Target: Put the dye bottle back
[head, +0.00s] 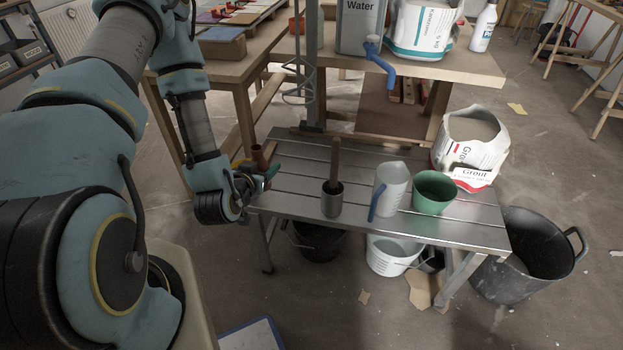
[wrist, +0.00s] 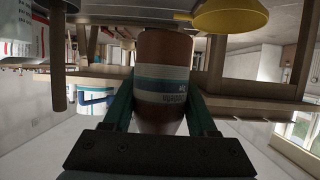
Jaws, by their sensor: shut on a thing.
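The dye bottle is brown with a white and teal label; it fills the middle of the wrist view (wrist: 163,85). In the head view only a small reddish-brown part of the bottle (head: 258,155) shows at the left end of the slatted metal bench. My gripper (head: 262,178) is shut on the bottle, with one green finger on each side of it in the wrist view. The bottle looks roughly upright in the head view. Its lower part is hidden by my gripper, and I cannot tell whether it touches the bench.
A black tub (head: 530,250) stands right.

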